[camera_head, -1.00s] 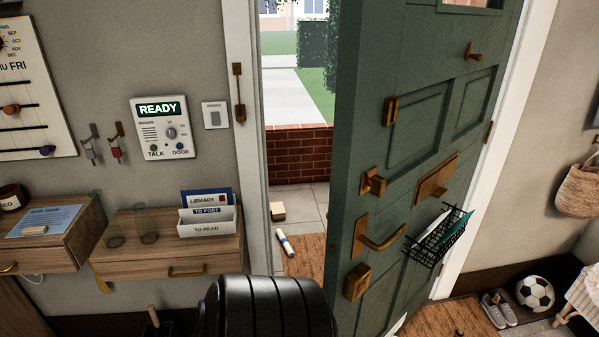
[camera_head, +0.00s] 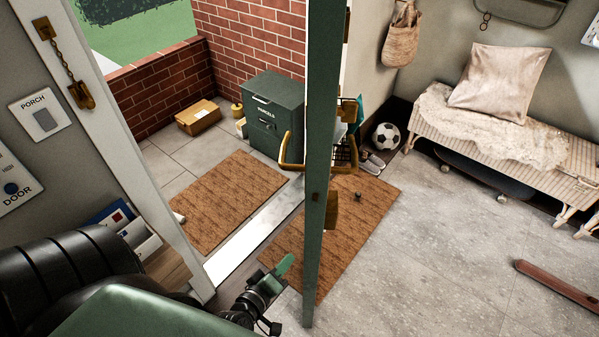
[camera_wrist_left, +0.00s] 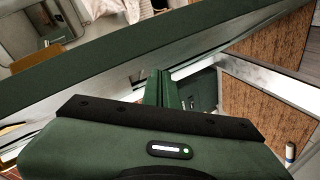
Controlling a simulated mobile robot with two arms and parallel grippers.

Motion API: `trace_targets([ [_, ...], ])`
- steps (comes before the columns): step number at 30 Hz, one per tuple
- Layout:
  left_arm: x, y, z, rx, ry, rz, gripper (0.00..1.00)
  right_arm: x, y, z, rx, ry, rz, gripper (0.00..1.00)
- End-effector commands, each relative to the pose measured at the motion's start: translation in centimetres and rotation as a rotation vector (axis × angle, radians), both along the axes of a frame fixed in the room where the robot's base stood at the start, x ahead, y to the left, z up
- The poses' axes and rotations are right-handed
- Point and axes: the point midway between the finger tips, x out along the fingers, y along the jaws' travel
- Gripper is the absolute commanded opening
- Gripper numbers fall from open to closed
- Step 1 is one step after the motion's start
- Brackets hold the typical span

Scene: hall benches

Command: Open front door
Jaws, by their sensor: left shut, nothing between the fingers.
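The green front door (camera_head: 322,200) stands ajar and shows nearly edge-on in the head view, with the porch to its left and the room to its right. A brass handle (camera_head: 290,158) sticks out on its porch side. More brass fittings (camera_head: 331,210) show on its room side. My left gripper (camera_head: 284,266) is shut and empty, low and just left of the door's edge. In the left wrist view the shut fingers (camera_wrist_left: 163,85) are close to a long green band, which looks like the door (camera_wrist_left: 100,62); I cannot tell whether they touch. My right gripper is out of view.
The white door frame (camera_head: 140,150) stands left of the gap. A porch mat (camera_head: 228,200), a parcel box (camera_head: 275,115) and a carton (camera_head: 198,116) lie beyond.

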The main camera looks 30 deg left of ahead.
Motion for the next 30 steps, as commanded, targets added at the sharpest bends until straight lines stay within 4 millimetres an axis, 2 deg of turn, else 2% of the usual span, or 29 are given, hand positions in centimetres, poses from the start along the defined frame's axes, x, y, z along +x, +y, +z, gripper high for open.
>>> trace_targets([
  [1, 0.9, 1.2, 4.9, -0.086, -0.101, 0.067, 0.00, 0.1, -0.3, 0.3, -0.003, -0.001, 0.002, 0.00],
  [3, 1.5, 2.6, 10.3, -0.196, -0.218, 0.144, 0.00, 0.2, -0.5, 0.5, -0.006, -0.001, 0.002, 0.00],
  [6, 1.6, 4.0, 15.8, -0.318, -0.337, 0.214, 0.00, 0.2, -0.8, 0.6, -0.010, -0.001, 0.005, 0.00],
  [9, 1.5, 4.8, 18.9, -0.393, -0.405, 0.248, 0.00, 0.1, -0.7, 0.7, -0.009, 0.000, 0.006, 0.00],
  [14, 2.4, 5.4, 20.5, -0.427, -0.437, 0.265, 0.00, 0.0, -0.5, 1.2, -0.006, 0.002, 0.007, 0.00],
  [17, 3.9, 5.8, 20.6, -0.427, -0.438, 0.264, 0.00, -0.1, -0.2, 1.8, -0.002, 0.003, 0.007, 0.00],
  [28, 11.4, 7.8, 20.5, -0.423, -0.435, 0.262, 0.00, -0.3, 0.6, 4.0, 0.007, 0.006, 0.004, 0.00],
  [30, 11.9, 6.5, 20.4, -0.428, -0.432, 0.263, 0.00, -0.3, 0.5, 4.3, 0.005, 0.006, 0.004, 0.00],
])
